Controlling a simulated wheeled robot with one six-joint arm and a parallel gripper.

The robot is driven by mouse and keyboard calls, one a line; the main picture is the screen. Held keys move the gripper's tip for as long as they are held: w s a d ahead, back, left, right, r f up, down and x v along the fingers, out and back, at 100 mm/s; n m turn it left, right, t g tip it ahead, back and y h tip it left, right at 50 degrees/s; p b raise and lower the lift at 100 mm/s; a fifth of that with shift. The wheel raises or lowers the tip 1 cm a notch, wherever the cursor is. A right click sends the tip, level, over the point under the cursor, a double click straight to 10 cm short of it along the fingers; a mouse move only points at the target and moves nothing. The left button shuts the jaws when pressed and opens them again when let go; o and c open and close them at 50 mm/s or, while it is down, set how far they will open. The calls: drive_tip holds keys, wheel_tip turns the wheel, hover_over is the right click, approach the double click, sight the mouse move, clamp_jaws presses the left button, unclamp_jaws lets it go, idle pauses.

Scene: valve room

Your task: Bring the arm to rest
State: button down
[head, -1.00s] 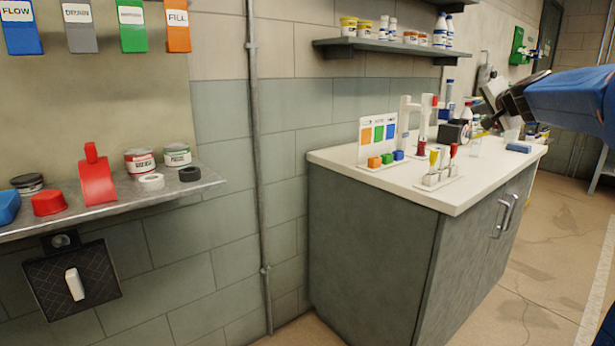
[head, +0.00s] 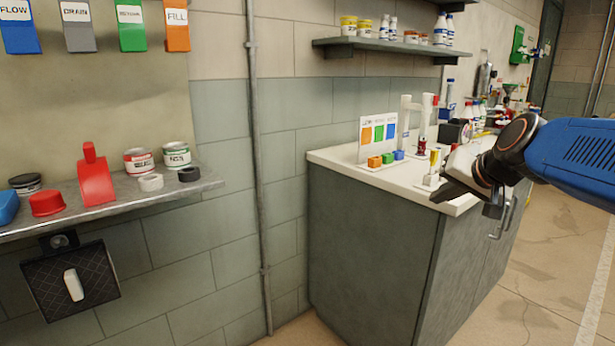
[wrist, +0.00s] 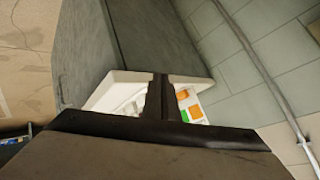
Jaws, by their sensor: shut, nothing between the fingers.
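My gripper (head: 441,194) is at the right in the head view, in front of the near right edge of the bench cabinet (head: 375,245). My blue arm reaches in from the right edge. In the wrist view the fingers (wrist: 160,95) are together with nothing between them. The gripper hides part of the white bench top and the rack of coloured-handled pieces (head: 433,170).
The white bench top (head: 345,158) carries a colour card (head: 378,137) and small coloured blocks (head: 380,160). A metal shelf (head: 120,200) at the left holds a red scoop (head: 96,178) and cans. A vertical pipe (head: 258,180) runs down the wall. Floor is clear at the right.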

drive_tip(key=s+f+n+g+h, duration=0.1)
drive_tip(key=s+f+n+g, duration=0.1)
drive_tip(key=s+f, duration=0.8)
drive_tip(key=s+a+f+n+g+h, duration=0.1)
drive_tip(key=s+f+n+g, duration=0.1)
drive_tip(key=s+f, duration=0.7)
drive_tip(key=s+g, duration=0.1)
drive_tip(key=s, duration=0.6)
drive_tip(key=shift+a+f+n, duration=0.3)
drive_tip(key=shift+f+n, duration=0.05)
drive_tip(key=shift+n, duration=0.05)
drive_tip(key=shift+w, duration=0.1)
